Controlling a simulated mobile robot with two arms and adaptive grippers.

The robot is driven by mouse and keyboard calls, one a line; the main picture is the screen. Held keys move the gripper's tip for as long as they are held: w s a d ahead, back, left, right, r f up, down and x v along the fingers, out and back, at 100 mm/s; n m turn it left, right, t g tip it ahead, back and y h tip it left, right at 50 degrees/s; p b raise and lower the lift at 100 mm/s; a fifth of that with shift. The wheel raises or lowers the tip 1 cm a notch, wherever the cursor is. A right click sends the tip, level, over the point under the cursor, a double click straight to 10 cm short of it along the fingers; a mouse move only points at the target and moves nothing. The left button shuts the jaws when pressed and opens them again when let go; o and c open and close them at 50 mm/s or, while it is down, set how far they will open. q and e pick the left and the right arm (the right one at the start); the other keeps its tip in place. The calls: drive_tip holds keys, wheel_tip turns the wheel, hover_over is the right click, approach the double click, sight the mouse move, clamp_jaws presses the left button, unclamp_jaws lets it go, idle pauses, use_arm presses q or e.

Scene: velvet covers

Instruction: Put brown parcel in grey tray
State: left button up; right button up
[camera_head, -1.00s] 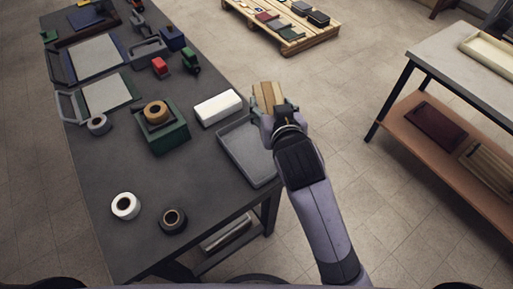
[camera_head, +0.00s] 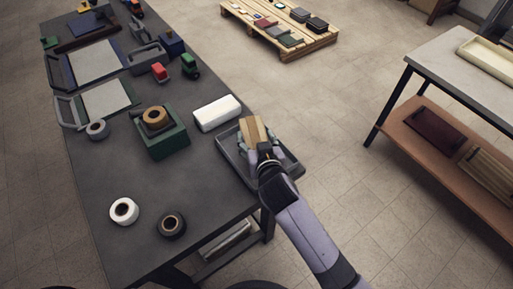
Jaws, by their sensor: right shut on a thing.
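The brown parcel (camera_head: 254,131) is held in my right gripper (camera_head: 258,145), which is shut on it. Gripper and parcel are over the grey tray (camera_head: 235,168), and hide much of its inside and its right part. Whether the parcel touches the tray floor cannot be told. The grey tray lies at the right edge of the dark table. My left gripper is not in view.
A white block (camera_head: 217,113) lies just behind the tray. A green box (camera_head: 163,140) with a brown tape roll (camera_head: 155,118) is to the left. A white roll (camera_head: 124,211) and a black roll (camera_head: 172,224) stand nearer. The table's front middle is clear.

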drive_tip(key=shift+f, duration=2.15)
drive_tip(key=o, duration=1.4)
drive_tip(key=shift+f, duration=0.1)
drive_tip(key=shift+o, duration=0.2)
drive_tip(key=shift+s, duration=0.15)
drive_tip(key=b+v, duration=0.1)
drive_tip(key=v, duration=1.1)
drive_tip(key=shift+d, duration=0.1)
